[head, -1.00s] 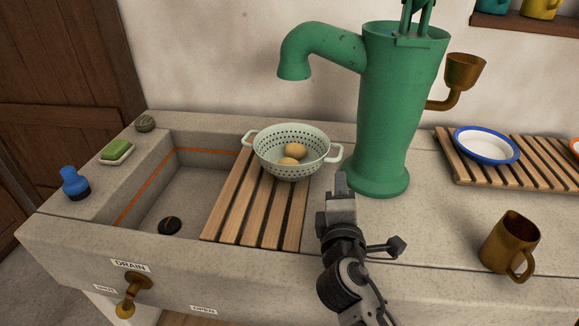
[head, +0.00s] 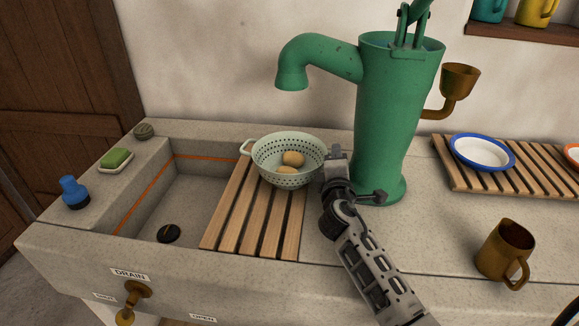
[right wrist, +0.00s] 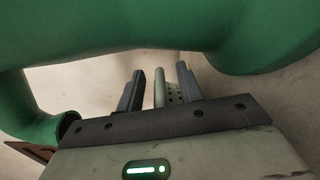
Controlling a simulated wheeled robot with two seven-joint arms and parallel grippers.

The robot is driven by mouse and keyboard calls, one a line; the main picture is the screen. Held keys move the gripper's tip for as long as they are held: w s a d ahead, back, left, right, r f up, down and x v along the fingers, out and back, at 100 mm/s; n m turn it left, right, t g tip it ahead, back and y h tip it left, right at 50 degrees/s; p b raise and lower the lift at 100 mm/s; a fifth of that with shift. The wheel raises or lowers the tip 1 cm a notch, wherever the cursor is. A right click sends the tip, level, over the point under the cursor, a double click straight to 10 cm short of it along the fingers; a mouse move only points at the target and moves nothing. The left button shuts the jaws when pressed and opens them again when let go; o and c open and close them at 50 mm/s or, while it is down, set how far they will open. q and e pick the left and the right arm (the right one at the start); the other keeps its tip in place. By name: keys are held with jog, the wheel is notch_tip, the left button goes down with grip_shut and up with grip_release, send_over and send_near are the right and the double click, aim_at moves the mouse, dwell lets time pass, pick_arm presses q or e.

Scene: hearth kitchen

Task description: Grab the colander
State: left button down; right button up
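In the right wrist view the fingers (right wrist: 160,92) are apart. Contact is not visible. My left gripper is in neither view.
The green pump (head: 395,120) stands close to the right of my right gripper, its spout above and behind the colander. The sink basin (head: 178,200) is left of the rack. A brown mug (head: 503,248) and a blue-rimmed plate (head: 483,153) are farther right.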

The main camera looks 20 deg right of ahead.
jog(key=shift+w+d, duration=0.35)
jog(key=shift+w, duration=0.2)
grip_shut()
jog(key=shift+r, duration=0.1)
